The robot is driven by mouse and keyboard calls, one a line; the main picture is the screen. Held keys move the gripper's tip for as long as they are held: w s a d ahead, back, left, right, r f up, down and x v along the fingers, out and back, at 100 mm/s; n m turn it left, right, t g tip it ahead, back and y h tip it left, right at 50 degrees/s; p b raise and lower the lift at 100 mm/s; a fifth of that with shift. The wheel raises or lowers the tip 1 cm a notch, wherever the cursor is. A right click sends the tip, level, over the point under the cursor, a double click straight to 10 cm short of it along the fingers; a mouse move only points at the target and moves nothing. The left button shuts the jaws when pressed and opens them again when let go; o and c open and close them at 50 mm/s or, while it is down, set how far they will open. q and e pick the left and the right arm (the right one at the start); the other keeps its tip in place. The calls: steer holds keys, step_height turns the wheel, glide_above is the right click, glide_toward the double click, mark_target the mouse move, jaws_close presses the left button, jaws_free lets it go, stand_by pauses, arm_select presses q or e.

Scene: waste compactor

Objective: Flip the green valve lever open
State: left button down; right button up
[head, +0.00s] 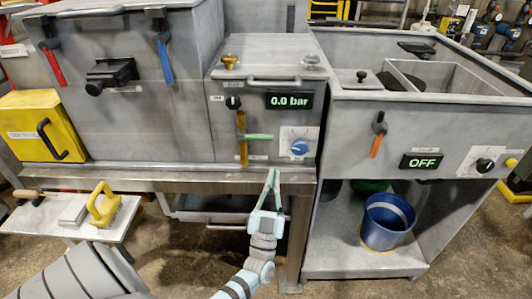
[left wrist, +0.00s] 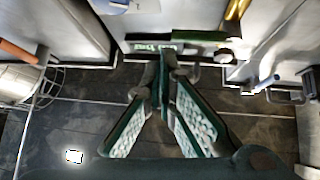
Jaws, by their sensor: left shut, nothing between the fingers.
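The green valve lever (head: 259,136) lies horizontally across a brass sight tube (head: 242,148) on the middle grey unit, pointing right. The lever also shows as a green bar in the left wrist view (left wrist: 195,36), where the scene appears upside down. My left gripper (head: 273,173) is shut and empty, with its fingertips below and slightly right of the lever, apart from it in the head view. Its closed fingertips show in the left wrist view (left wrist: 164,58). My right gripper is not in view.
Above the lever are the 0.0 bar display (head: 290,101) and a bar handle (head: 273,82). A blue knob (head: 299,147) sits right of it. The metal bench edge (head: 230,182) runs below. A blue bucket (head: 388,220) stands on the right shelf.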

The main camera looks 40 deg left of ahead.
mark_target(265, 139)
arm_select(q)
steer(key=r+n+y, duration=0.1)
steer(key=y, duration=0.1)
steer(key=s+r+n+g+y, duration=0.1)
steer(key=y, duration=0.1)
steer(key=s+a+r+n+y, duration=0.1)
steer(key=r, duration=0.1)
steer(key=shift+s+n+g+y, duration=0.1)
steer(key=shift+n+g+y, duration=0.2)
steer(key=shift+n+y, duration=0.1)
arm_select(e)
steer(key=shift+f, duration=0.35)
arm_select(q)
steer(key=w+a+r, duration=0.1)
steer(key=w, duration=0.1)
steer(key=w+a+r, duration=0.1)
steer(key=w+a, duration=0.1)
steer(key=w+a+r, duration=0.1)
steer(key=r, duration=0.1)
steer(key=shift+w+a+r+b, duration=0.1)
steer(key=shift+w+a+b, duration=0.05)
steer(key=shift+w+b, duration=0.25)
steer(key=shift+f, duration=0.3)
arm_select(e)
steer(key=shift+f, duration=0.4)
